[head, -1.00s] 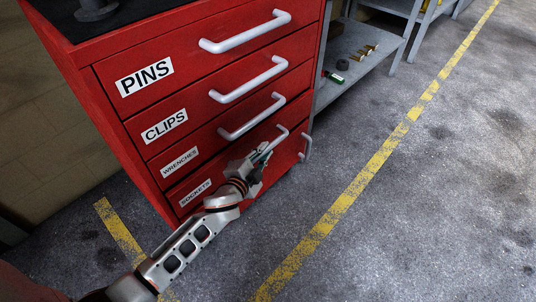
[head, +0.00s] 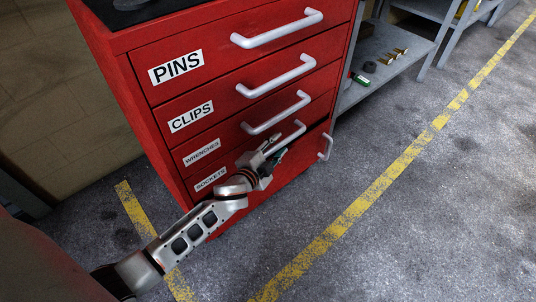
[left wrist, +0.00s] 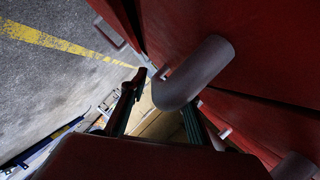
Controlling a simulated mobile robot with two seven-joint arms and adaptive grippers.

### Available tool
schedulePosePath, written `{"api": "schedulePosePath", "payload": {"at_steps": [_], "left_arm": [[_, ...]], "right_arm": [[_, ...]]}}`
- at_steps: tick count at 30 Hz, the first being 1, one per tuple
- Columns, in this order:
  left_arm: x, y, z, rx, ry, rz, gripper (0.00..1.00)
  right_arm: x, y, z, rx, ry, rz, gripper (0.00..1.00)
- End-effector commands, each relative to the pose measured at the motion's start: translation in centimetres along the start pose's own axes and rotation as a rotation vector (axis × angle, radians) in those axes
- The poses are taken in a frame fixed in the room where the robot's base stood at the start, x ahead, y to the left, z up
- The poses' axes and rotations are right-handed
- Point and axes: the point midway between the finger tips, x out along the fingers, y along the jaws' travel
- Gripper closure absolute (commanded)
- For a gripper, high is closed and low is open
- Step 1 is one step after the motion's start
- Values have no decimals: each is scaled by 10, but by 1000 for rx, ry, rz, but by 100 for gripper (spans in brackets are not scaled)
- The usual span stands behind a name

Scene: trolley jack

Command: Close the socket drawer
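The red cabinet (head: 150,100) stands at the centre of the head view. Its socket drawer (head: 211,179), labelled SOCKETS, is low on the front, below the wrenches drawer. A dark gap (head: 318,127) shows above its right part, so it appears partly open. My left gripper (head: 273,151) is at the socket drawer's pale handle (head: 294,132) and covers part of it. In the left wrist view, the fingers are apart, one on each side of a bent handle end (left wrist: 185,88); the handle partly hides one finger. I cannot tell whether they touch it. My right gripper is out of view.
The pins (head: 176,67), clips (head: 191,116) and wrenches (head: 202,152) drawers above look shut, their handles sticking out. Another handle (head: 326,148) is at the lower right. A grey shelf (head: 400,68) with small parts stands behind. The floor at right is clear, with a yellow line (head: 375,195).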

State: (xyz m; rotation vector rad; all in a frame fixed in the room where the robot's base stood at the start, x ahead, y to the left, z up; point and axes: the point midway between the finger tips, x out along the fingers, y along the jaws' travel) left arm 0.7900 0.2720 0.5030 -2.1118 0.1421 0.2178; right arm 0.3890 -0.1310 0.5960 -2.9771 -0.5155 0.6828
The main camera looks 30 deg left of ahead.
Motion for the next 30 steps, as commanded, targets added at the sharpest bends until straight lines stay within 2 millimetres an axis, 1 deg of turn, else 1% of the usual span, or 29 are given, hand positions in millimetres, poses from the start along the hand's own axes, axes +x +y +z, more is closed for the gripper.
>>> {"api": "schedulePosePath", "payload": {"at_steps": [9, 12, 15, 18, 21, 30], "left_arm": [[-63, 1, 1, -1, -1, 2, 70], [-80, 0, 1, 1, -1, 2, 70], [-94, 0, 1, 0, -2, 1, 70], [-102, -1, 1, 0, -2, 0, 70], [-107, -1, 1, 0, -2, -1, 70], [-108, -1, 1, 1, -2, -1, 70]], "right_arm": [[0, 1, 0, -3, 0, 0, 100], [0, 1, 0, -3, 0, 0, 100], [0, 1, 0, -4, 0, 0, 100], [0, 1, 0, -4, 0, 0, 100], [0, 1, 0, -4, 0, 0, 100], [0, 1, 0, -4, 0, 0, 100]]}}
